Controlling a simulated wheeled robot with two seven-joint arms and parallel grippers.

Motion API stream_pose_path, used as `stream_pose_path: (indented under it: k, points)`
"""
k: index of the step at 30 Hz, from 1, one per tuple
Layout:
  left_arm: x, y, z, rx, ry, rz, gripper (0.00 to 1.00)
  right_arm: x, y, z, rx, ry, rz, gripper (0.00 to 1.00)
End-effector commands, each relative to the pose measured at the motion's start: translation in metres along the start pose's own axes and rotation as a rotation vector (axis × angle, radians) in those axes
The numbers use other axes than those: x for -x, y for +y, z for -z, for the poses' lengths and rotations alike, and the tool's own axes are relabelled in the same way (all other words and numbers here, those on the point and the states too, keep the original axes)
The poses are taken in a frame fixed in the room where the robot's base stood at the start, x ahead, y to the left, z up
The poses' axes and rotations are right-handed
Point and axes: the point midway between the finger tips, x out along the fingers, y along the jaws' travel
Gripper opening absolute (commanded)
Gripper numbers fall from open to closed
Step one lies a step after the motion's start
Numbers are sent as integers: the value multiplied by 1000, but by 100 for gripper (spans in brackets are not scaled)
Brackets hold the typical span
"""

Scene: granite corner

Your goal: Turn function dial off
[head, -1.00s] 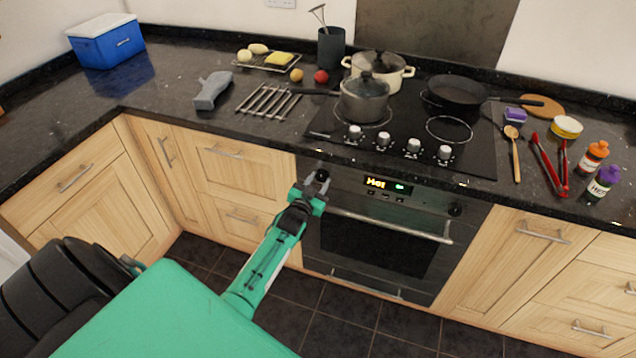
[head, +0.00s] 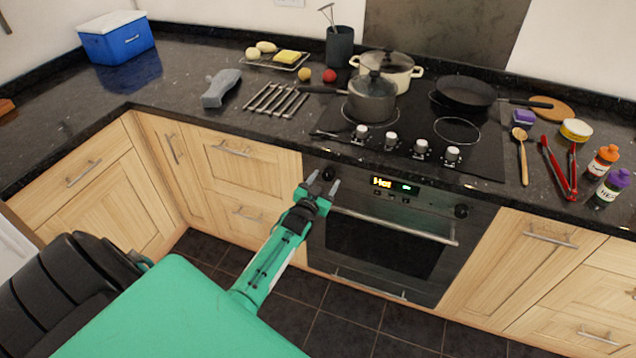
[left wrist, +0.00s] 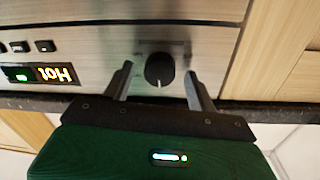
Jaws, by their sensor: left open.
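The oven (head: 388,240) has a black round dial (head: 328,174) at the left end of its front panel and another black dial (head: 461,211) at the right end. My left gripper (head: 324,182) is open in front of the left dial. In the left wrist view, which is upside down, that dial (left wrist: 159,70) sits between the two spread fingers, with gaps on both sides. A pale mark on it points down in that picture. The lit display (head: 395,186) shows yellow "Hot" text and a green sign. My right gripper is out of view.
The oven handle (head: 395,226) runs below the panel. Above are the hob (head: 405,145) with several silver knobs, a lidded grey pot (head: 371,98), a cream pot (head: 400,72) and a black pan (head: 467,91). Wooden cupboards (head: 237,180) flank the oven.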

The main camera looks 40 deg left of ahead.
Motion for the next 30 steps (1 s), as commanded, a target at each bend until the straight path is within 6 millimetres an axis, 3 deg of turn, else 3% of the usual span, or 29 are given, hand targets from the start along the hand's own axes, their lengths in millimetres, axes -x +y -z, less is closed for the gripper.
stream_pose_path:
  k: [11,21,30]
  points:
    - [55,1,-2,0,-2,-1,58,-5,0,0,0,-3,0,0]
    - [113,0,-2,0,-3,0,58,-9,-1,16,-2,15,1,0]
    - [135,0,-1,1,-2,0,58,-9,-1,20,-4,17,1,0]
